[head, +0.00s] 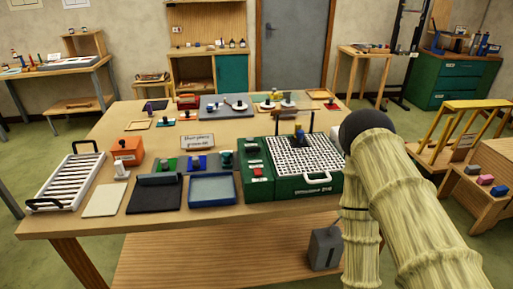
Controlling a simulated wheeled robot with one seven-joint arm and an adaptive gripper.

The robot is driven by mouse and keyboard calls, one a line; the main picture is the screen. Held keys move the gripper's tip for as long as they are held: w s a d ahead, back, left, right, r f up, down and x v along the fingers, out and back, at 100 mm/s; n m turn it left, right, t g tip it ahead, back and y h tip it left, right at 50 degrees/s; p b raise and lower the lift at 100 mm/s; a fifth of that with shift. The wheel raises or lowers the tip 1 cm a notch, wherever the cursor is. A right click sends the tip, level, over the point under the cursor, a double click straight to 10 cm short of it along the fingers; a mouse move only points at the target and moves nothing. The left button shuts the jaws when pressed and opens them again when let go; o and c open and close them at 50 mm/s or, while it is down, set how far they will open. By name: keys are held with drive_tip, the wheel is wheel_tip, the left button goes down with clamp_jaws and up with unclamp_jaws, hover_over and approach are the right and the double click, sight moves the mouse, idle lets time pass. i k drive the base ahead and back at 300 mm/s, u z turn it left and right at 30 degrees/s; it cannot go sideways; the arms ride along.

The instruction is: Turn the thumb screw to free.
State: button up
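I cannot pick out the thumb screw for certain at this size. A green machine (258,208) with a white perforated top (318,163) stands at the right front of the table. Whether one of these is the thumb screw is too small to tell. My arm, with a dark rounded joint, rises at the right, just beside the machine. My gripper's fingers do not show.
The wooden table (85,222) also holds a white roller rack (67,181), an orange box (127,150), a blue tray (212,189), a dark mat (153,195) and a sign (198,140). Small items line its back. A yellow rack (470,104) stands on the right.

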sight(252, 150)
drive_tip(key=u, duration=3.2)
drive_tip(key=k, duration=0.7)
drive_tip(key=z, duration=1.9)
